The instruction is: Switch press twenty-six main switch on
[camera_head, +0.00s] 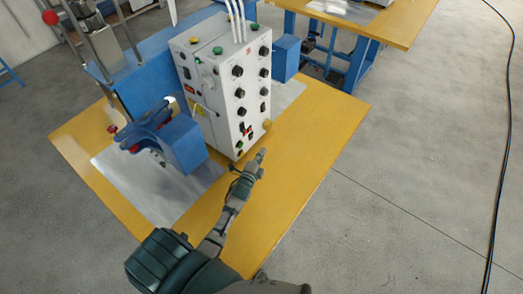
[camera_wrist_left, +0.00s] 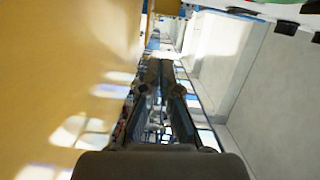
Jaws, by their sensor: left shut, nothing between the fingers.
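The press's white control box (camera_head: 206,89) stands on the yellow table with rows of black knobs, a green button, and yellow buttons. A small black and red switch (camera_head: 248,131) is low on its right-hand face; I cannot read labels to tell whether it is the main switch. My left gripper (camera_head: 262,155) is shut and empty, just in front of and a little below the box's lower corner, apart from the switch. Its closed fingers (camera_wrist_left: 161,72) also show in the left wrist view, where the switch cannot be made out. My right gripper is not in view.
The yellow table (camera_head: 313,125) has free room right of the box. Another yellow table (camera_head: 400,22) is behind. A black cable (camera_head: 507,120) lies on the floor.

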